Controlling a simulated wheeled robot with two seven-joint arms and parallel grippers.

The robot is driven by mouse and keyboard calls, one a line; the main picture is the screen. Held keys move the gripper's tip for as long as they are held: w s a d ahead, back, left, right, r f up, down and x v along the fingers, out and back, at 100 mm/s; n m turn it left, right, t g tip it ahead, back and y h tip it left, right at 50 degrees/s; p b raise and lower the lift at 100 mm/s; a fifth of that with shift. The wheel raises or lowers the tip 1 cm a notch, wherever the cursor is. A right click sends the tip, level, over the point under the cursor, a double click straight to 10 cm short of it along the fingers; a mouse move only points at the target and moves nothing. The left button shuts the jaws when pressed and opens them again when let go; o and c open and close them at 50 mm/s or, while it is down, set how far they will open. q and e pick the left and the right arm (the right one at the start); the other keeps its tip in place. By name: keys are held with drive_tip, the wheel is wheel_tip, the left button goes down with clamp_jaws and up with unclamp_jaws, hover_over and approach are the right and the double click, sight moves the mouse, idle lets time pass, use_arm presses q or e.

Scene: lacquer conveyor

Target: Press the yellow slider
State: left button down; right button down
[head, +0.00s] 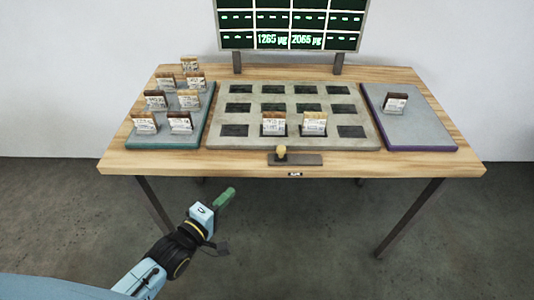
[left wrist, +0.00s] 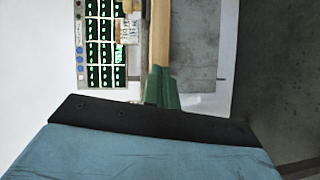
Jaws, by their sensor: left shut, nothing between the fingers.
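The yellow slider (head: 281,152) is a small knob at the left part of a dark track (head: 305,160) on the table's front edge in the head view. My left gripper (head: 226,197) is in front of the table, below its front edge and left of the slider, apart from it. Its green fingers are together with nothing between them. In the left wrist view the shut fingers (left wrist: 163,88) point toward the wooden table edge, and I cannot make out the slider there. My right gripper is in neither view.
The wooden table (head: 460,169) bears a grey slotted board (head: 215,130) holding two label cards, a teal-edged tray (head: 137,134) with several cards at left and a purple-edged tray (head: 425,130) with one card at right. A display (head: 290,22) stands behind. Floor space in front is clear.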

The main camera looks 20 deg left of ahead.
sight(281, 153)
use_arm(q)
drive_tip(key=shift+n+t+h, duration=0.3)
drive_tip(key=shift+n+t, duration=0.3)
drive_tip(key=r, duration=0.3)
drive_tip(key=d+r, duration=0.1)
drive_tip(key=r, duration=0.1)
drive_tip(key=shift+w, duration=0.2)
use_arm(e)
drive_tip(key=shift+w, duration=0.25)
use_arm(q)
drive_tip(key=shift+w, duration=0.1)
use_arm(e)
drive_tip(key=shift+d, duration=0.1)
